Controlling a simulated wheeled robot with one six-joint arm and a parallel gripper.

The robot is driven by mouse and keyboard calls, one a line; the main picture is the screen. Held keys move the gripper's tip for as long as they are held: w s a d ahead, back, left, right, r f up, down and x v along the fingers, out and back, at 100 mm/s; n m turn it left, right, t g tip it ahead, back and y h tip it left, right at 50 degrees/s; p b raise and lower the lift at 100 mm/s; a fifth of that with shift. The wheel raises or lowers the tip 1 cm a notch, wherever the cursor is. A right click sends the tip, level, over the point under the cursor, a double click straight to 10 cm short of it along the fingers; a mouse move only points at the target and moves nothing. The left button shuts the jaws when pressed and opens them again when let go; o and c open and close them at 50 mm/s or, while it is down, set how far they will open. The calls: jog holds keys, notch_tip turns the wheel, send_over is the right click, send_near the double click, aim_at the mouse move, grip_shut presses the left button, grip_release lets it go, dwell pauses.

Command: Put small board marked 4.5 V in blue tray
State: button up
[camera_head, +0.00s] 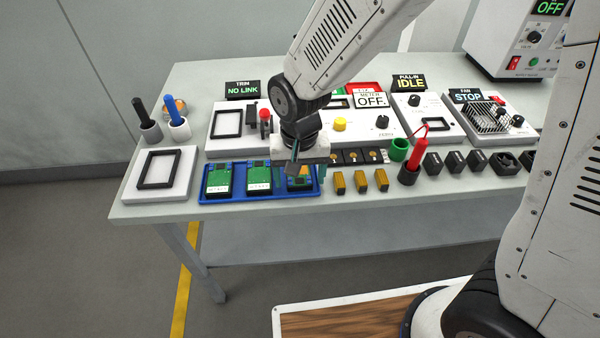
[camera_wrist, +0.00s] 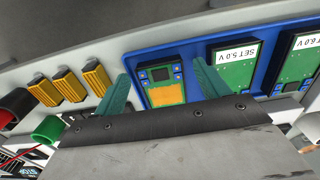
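The blue tray (camera_head: 235,197) lies at the front left of the bench and also shows in the wrist view (camera_wrist: 262,62). At its right end is a small board (camera_wrist: 160,75) with a dark display and an orange panel; I see no voltage mark on it. It shows partly under my gripper (camera_head: 308,170) in the head view (camera_head: 300,181). In the wrist view my gripper (camera_wrist: 162,72) is open, its teal fingers on either side of this board. Two green boards in the tray read SET 5.0 V (camera_wrist: 236,62) and SET 6.0 V (camera_wrist: 300,62). No 4.5 V mark is readable.
A white fixture (camera_head: 180,185) lies to the left. Instrument panels stand behind. The bench's front strip is clear.

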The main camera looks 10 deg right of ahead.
aim_at(301, 180)
notch_tip(301, 180, up, 12)
jog(key=shift+r, duration=0.15)
dwell(0.5)
jog(key=s+d+r, duration=0.3)
jog(key=d, duration=0.3)
jog(key=s+d+r, duration=0.2)
jog(key=d+r, duration=0.1)
jog(key=d, duration=0.3)
jog(key=s+d+r+t, duration=0.1)
jog(key=s+d+r, duration=0.1)
jog(key=s+d, duration=0.7)
jog(key=s, duration=0.2)
jog(key=shift+s, duration=0.3)
